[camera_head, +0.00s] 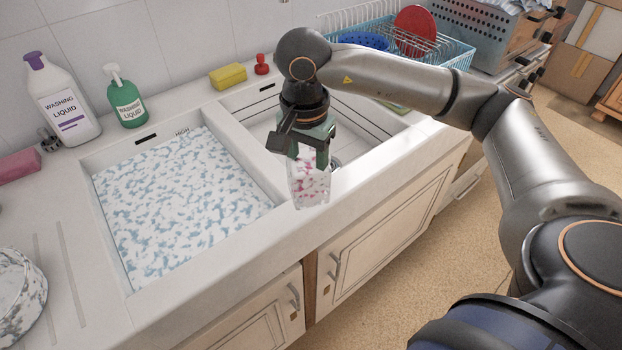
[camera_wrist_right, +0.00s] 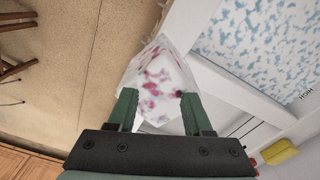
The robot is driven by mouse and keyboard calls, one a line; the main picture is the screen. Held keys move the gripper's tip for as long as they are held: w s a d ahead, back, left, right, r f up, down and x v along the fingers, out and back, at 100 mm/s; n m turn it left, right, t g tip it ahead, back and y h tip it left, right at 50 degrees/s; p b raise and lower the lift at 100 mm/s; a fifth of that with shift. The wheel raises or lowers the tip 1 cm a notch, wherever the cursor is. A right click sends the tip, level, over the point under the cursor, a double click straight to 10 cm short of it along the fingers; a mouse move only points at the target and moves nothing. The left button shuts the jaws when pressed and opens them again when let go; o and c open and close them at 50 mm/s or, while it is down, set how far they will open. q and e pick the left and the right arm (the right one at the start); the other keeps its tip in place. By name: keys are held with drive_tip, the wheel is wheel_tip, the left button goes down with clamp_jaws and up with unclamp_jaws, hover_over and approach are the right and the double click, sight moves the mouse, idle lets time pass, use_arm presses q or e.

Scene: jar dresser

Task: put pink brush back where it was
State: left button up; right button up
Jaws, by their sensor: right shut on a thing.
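My right gripper (camera_head: 308,146) is shut on a clear glass jar (camera_head: 311,186) with pink and white stains, held near the front of the sinks by the divider. In the right wrist view the two green fingers (camera_wrist_right: 161,108) press on either side of the jar (camera_wrist_right: 158,72). I cannot make out a pink brush in either view. A pink sponge-like block (camera_head: 18,165) lies at the far left, and a small red-handled item (camera_head: 262,65) stands at the back. My left gripper is out of view.
The left sink (camera_head: 107,232) holds foamy water; the right sink (camera_head: 385,130) looks mostly empty. Washing liquid (camera_head: 62,100), a green soap bottle (camera_head: 127,100) and a yellow sponge (camera_head: 228,76) line the back. A stained plate (camera_head: 20,288) is at left. A blue rack (camera_head: 455,52) stands behind.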

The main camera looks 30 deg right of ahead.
sight(311, 184)
drive_tip(key=shift+w+d+f, duration=0.3)
drive_tip(key=shift+d+f, duration=0.05)
drive_tip(key=shift+f, duration=0.25)
drive_tip(key=f, duration=0.3)
drive_tip(key=shift+w+d+p, duration=0.2)
drive_tip(key=shift+d+p, duration=0.15)
drive_tip(key=shift+p, duration=0.05)
drive_tip(key=shift+f, duration=0.4)
drive_tip(key=shift+f, duration=0.2)
drive_tip(key=o, duration=1.2)
